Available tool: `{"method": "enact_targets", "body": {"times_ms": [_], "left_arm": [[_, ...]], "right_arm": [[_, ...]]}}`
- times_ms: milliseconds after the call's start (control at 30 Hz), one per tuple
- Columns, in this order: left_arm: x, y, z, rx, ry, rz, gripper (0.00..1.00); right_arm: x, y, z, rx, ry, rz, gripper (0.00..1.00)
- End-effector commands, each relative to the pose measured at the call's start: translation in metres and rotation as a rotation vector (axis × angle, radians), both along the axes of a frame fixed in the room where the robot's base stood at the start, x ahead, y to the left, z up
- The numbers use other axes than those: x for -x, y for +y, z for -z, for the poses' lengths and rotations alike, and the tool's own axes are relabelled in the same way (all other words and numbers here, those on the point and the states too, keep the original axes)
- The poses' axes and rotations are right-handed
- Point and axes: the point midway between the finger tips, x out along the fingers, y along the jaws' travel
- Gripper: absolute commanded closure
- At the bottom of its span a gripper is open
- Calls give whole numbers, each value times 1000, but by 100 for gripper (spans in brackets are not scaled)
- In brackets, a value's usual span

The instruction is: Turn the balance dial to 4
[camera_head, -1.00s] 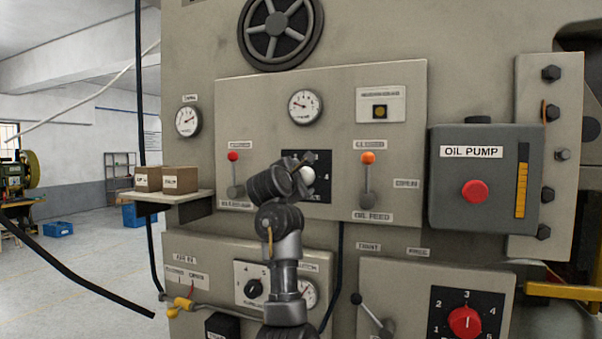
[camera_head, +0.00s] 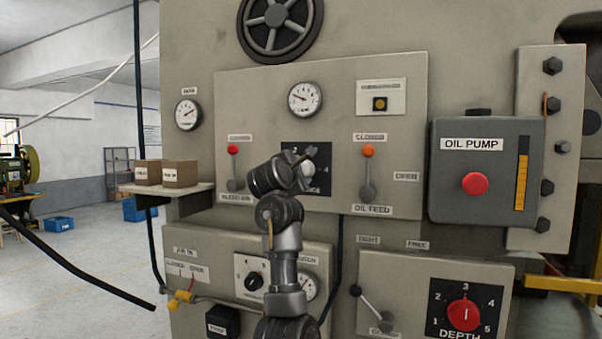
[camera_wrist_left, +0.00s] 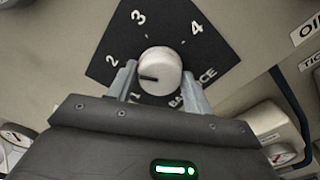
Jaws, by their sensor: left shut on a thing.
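The balance dial is a white round knob (camera_wrist_left: 160,68) on a dark plate (camera_wrist_left: 107,72) marked 1 to 4. In the left wrist view its dark pointer line points left, between the 1 and the 2. My left gripper (camera_wrist_left: 161,86) has one finger on each side of the knob and is shut on it. In the head view the left gripper (camera_head: 306,163) reaches the dial's plate (camera_head: 324,158) from below, and the arm hides part of the plate. The knob (camera_head: 311,172) shows only partly there. My right gripper is not in view.
Levers with red (camera_head: 233,150) and orange (camera_head: 368,151) tops flank the dial. A gauge (camera_head: 305,98) sits above it. A small shelf (camera_head: 166,191) with two boxes juts out left. The grey oil pump box (camera_head: 445,205) and red depth dial (camera_head: 463,315) are at the right.

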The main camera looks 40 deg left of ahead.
Motion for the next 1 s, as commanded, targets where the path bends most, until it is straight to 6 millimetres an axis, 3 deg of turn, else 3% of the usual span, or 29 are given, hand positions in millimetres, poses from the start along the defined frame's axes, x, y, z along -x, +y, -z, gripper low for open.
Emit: {"method": "enact_targets", "body": {"times_ms": [1000], "left_arm": [[0,0,4,-859,302,2,72]], "right_arm": [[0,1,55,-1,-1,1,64]]}}
